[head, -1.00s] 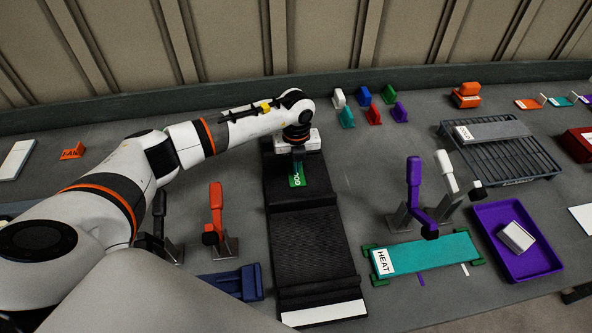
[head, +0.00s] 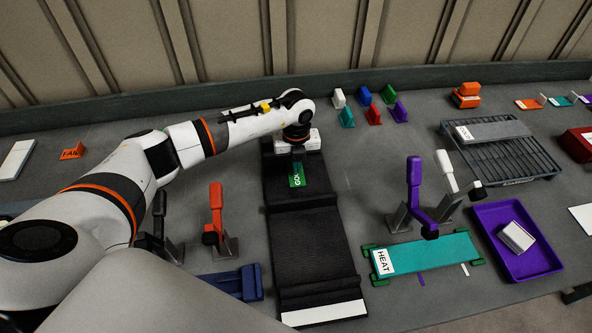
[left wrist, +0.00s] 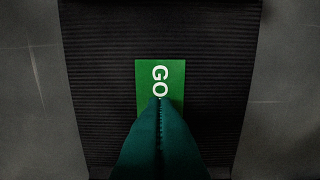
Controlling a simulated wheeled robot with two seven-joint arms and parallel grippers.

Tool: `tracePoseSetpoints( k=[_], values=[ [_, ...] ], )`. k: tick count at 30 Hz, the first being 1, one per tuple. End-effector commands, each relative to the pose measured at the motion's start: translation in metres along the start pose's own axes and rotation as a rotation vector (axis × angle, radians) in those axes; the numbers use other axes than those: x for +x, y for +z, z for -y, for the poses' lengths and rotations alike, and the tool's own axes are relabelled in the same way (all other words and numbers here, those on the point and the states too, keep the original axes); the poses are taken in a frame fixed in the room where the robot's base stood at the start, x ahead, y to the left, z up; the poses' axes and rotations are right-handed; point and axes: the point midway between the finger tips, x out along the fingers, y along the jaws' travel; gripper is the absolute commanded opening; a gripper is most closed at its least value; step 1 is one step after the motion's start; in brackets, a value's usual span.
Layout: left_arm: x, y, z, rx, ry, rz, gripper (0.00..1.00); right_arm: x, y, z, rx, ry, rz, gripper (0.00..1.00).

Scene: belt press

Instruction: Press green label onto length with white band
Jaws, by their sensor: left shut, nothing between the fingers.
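The green label (head: 297,179) with white letters beginning "GO" lies flat on the far part of the black ribbed belt length (head: 318,245). This length has a white band (head: 324,313) across its near end. My left gripper (head: 298,160) points down over the label, with its fingers shut and empty. In the left wrist view the shut fingertips (left wrist: 160,103) cover the lower part of the label (left wrist: 150,75); whether they touch it I cannot tell. My right gripper is not in view.
A teal strip with a "HEAT" tag (head: 383,261) lies to the right, beside purple (head: 414,185) and white (head: 446,170) lever clamps. A red lever clamp (head: 216,210) stands left of the black length. A purple tray (head: 541,261) and a dark rack (head: 535,165) are farther right.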

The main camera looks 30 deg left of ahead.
Motion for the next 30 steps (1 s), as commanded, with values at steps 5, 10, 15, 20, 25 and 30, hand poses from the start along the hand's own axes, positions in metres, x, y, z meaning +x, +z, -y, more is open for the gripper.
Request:
tracePoseSetpoints(
  k=[5, 10, 15, 20, 25, 30],
  values=[
    [0.001, 0.0, 0.0, 0.0, 0.0, 0.0, 0.0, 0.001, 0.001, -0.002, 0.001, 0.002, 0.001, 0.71],
    [0.004, 0.0, 0.0, 0.0, 0.0, 0.0, 0.0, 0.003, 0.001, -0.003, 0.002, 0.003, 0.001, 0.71],
    [0.006, 0.0, 0.0, 0.0, 0.0, 0.0, 0.0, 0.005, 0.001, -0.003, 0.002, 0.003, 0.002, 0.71],
    [0.009, 0.0, 0.0, 0.0, 0.0, 0.0, 0.0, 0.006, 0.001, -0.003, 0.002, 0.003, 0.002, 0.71],
    [0.011, 0.0, 0.0, 0.0, 0.0, 0.0, 0.0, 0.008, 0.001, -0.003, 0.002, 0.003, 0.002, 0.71],
    [0.014, 0.0, 0.0, 0.0, 0.0, 0.0, 0.0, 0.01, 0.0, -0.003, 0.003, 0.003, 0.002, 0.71]
  ],
)
